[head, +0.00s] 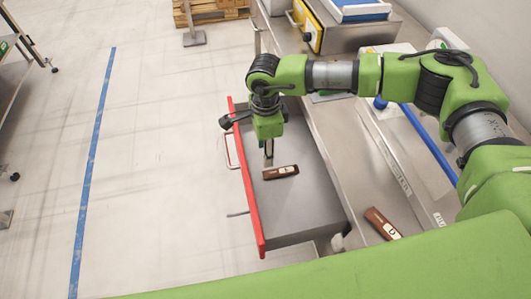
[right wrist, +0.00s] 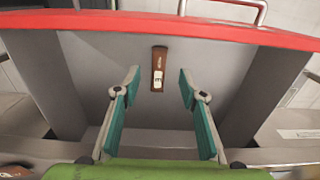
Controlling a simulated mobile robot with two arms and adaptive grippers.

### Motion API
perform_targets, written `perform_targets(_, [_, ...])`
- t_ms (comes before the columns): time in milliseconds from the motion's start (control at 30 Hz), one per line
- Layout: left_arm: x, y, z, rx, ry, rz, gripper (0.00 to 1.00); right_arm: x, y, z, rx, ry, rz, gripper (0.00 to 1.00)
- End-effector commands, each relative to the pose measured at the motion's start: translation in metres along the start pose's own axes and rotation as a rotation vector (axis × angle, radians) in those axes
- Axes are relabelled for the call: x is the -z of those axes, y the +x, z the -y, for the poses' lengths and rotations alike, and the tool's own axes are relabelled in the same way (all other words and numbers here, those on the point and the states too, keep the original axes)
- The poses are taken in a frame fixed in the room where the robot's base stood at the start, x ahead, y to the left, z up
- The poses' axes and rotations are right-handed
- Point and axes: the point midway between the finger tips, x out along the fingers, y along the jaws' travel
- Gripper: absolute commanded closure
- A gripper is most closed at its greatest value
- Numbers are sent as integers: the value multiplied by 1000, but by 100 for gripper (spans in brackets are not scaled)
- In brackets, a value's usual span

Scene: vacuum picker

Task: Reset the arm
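My right arm reaches in from the right in the head view, and its gripper (head: 268,158) points down into the open drawer. In the right wrist view the two teal-padded fingers of the right gripper (right wrist: 158,88) stand wide apart with nothing between them. A brown box-like item with a white label (head: 281,172) lies on the drawer floor near the fingertips. It also shows in the right wrist view (right wrist: 158,68), ahead of the fingers and apart from them. My left gripper is not in view.
The grey drawer (head: 295,212) with a red front (head: 248,190) is pulled out from the counter. A second brown item (head: 382,223) lies on the counter. A blue tube (head: 430,143) and a yellow-edged machine (head: 308,27) are farther along. The floor left of the drawer is clear, with a blue line (head: 92,160).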

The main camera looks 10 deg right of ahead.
Motion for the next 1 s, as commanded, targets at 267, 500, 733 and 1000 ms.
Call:
perform_targets(267, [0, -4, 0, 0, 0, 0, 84, 0, -9, 0, -1, 0, -1, 62])
perform_targets(500, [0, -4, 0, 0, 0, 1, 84, 0, -9, 0, -1, 0, -1, 62])
perform_targets(733, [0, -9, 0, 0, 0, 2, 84, 0, -13, 0, 0, 0, -1, 62])
perform_targets(1000, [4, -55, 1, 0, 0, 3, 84, 0, -60, 0, 0, 0, -1, 62])
